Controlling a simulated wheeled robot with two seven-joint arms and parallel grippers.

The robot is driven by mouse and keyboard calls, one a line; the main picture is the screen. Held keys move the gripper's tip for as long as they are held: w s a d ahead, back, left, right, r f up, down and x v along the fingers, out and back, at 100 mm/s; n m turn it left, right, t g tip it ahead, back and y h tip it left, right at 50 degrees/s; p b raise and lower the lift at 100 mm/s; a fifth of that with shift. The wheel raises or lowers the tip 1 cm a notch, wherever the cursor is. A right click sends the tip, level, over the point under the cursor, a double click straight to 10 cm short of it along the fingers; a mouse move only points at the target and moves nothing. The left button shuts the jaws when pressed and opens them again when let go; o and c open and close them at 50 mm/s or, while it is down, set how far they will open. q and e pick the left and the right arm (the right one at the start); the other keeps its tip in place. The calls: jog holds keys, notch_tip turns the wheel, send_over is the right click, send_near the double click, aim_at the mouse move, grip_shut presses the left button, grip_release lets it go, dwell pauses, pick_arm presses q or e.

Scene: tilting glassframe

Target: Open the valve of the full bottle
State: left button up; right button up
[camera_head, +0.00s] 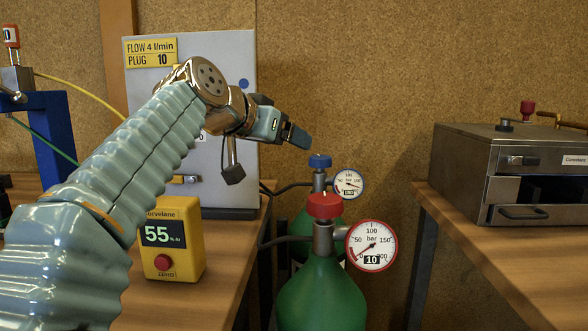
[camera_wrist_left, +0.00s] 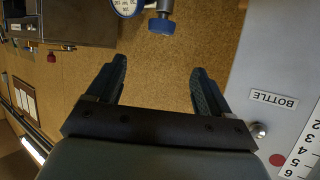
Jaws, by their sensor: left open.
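Two green gas bottles stand between the benches. The front bottle (camera_head: 322,295) has a red valve knob (camera_head: 325,205) and a red-rimmed gauge (camera_head: 371,246) labelled 10. The rear bottle (camera_head: 303,230), mostly hidden behind it, has a blue valve knob (camera_head: 319,161) and a blue-rimmed gauge (camera_head: 348,184) whose small label looks like 150. My left gripper (camera_head: 298,138) is open and empty, just above and left of the blue knob. In the left wrist view the blue knob (camera_wrist_left: 162,25) lies beyond my open fingers (camera_wrist_left: 155,88). My right gripper is not in view.
A grey panel (camera_head: 190,60) stands on the left bench behind my left arm. A yellow meter (camera_head: 174,240) reading 55 is on that bench. A metal box (camera_head: 515,170) sits on the right bench. Dark hoses run from the bottles to the left.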

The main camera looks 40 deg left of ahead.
aim_at(319, 157)
pick_arm(q)
jog(key=p+x, duration=0.1)
jog(key=x, duration=0.3)
jog(key=p+x, duration=0.2)
jog(key=x, duration=0.2)
jog(key=p+x, duration=0.2)
jog(key=x, duration=0.2)
jog(key=shift+w+a+f, duration=0.25)
jog(key=shift+w+a, duration=0.05)
jog(key=shift+p+x, duration=0.5)
jog(key=shift+x, duration=0.75)
jog(key=shift+d+f, duration=0.1)
jog(key=shift+d, duration=0.05)
jog(key=c, duration=1)
